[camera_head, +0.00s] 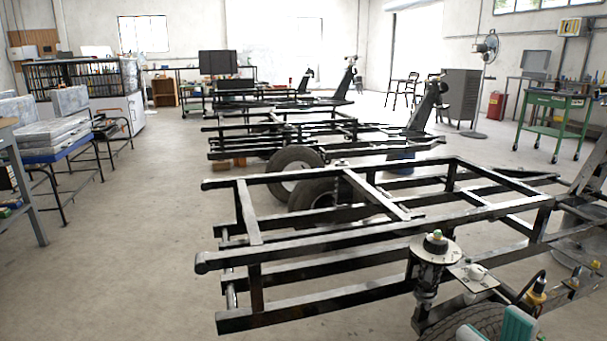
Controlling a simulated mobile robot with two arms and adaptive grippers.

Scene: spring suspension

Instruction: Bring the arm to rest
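Two pale, teal-edged finger pads of my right gripper (494,331) show at the bottom edge, right of centre. They stand apart with a gap between them, and only the dark tyre (454,325) shows behind the gap. The rest of this gripper and its arm are cut off by the frame. Just above is a spring suspension unit (428,285) with a black, green-tipped top, upright at the side of the black frame. My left gripper and arm are not in view.
The nearest black metal vehicle frame (330,252) fills the middle and right. More frames stand behind it. A yellow-tipped fitting (538,287) stands right of the suspension unit. A green trolley (555,101) is at the far right. The floor at left (120,270) is clear.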

